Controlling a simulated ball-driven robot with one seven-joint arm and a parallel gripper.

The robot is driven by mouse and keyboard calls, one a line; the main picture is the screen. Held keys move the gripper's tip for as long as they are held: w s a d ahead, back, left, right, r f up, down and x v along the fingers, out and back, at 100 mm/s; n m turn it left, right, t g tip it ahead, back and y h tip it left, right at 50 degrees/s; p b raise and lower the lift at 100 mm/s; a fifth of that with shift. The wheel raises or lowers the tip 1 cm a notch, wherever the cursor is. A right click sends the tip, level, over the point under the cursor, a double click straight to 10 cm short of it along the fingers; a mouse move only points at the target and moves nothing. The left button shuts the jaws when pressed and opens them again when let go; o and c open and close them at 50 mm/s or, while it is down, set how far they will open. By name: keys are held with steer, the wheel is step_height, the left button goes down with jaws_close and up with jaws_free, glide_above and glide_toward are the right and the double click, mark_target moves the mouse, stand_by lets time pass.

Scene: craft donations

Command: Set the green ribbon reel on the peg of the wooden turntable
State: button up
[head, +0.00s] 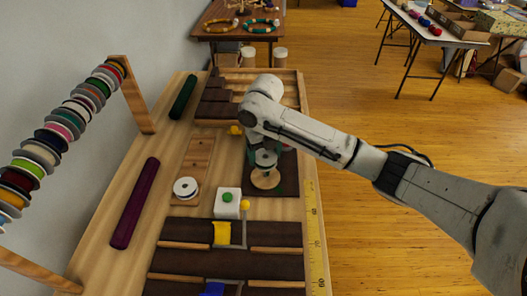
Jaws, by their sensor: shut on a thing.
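My gripper (264,166) points down at the far right of the workbench, low over the round wooden turntable (266,181). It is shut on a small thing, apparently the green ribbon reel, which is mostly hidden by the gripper. I cannot tell whether the reel touches the peg; the peg is also hidden. The turntable's pale disc shows below the gripper, on a dark mat.
A white reel (185,187) sits on a wooden board (199,150) to the left. A white box with a green button (228,204) stands in front. Dark trays (230,265) fill the near bench. A rack of colourful reels (75,115) stands left.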

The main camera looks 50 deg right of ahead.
mark_target(265, 173)
steer(key=shift+s+f+b, duration=0.1)
steer(key=shift+f+b, duration=2.1)
steer(key=shift+f, duration=1)
steer(key=o, duration=1)
steer(key=shift+o, duration=0.2)
step_height(265, 173, up, 11)
steer(key=shift+f, duration=0.1)
